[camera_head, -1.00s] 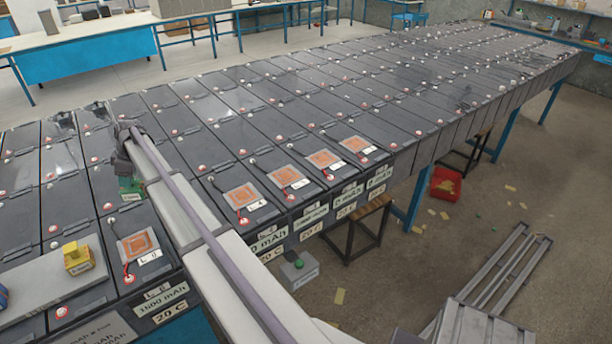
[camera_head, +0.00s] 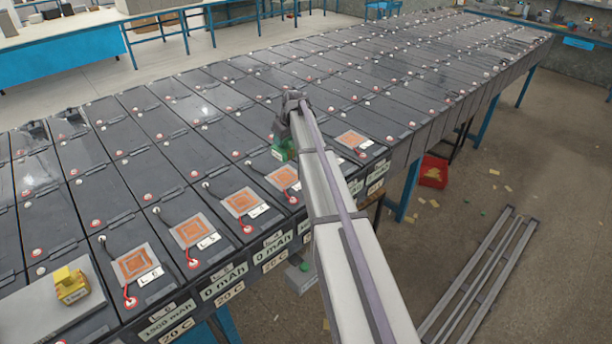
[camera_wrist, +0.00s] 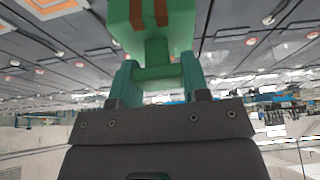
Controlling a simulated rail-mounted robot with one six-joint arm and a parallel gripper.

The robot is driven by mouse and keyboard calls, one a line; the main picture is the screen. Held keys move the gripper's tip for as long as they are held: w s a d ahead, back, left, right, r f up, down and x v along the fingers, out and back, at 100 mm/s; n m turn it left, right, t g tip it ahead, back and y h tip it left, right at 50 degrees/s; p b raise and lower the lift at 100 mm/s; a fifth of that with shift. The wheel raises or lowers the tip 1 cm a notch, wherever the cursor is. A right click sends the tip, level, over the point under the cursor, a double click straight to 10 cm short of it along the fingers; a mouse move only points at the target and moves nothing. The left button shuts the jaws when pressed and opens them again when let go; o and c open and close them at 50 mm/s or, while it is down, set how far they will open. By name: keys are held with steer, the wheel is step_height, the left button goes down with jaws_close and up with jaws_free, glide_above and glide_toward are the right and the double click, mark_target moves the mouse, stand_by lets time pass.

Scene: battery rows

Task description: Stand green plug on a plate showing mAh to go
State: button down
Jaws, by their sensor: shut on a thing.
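My gripper (camera_head: 286,138) is shut on the green plug (camera_head: 284,149) above the battery row, behind the fourth plate from the left. In the wrist view the green plug (camera_wrist: 150,18) is held between the fingers of my gripper (camera_wrist: 157,65). Copper-marked plates lie on the front batteries. The leftmost plate (camera_head: 135,265) has a front label (camera_head: 167,319) that seems to read 1500 mAh. The second plate (camera_head: 195,232) and third plate (camera_head: 243,203) have labels reading 0 mAh. The fourth plate (camera_head: 284,178) and rightmost plate (camera_head: 352,140) also show; my arm covers the stretch between them.
A yellow block (camera_head: 70,287) sits on a grey slab (camera_head: 35,318) at left. Red and white terminals and black leads stand beside the plates. A red bin (camera_head: 433,172) and metal rails (camera_head: 480,280) are on the floor at right. Battery tops behind are mostly clear.

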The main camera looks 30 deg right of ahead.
steer(key=shift+a, duration=0.15)
steer(key=shift+w+a+f+b, duration=0.1)
steer(key=shift+f+b, duration=0.25)
step_height(320, 180, down, 10)
steer(key=b, duration=0.9)
steer(key=shift+b, duration=0.4)
steer(key=shift+r, duration=0.4)
steer(key=shift+f, duration=0.15)
steer(key=c, duration=0.6)
jaws_free()
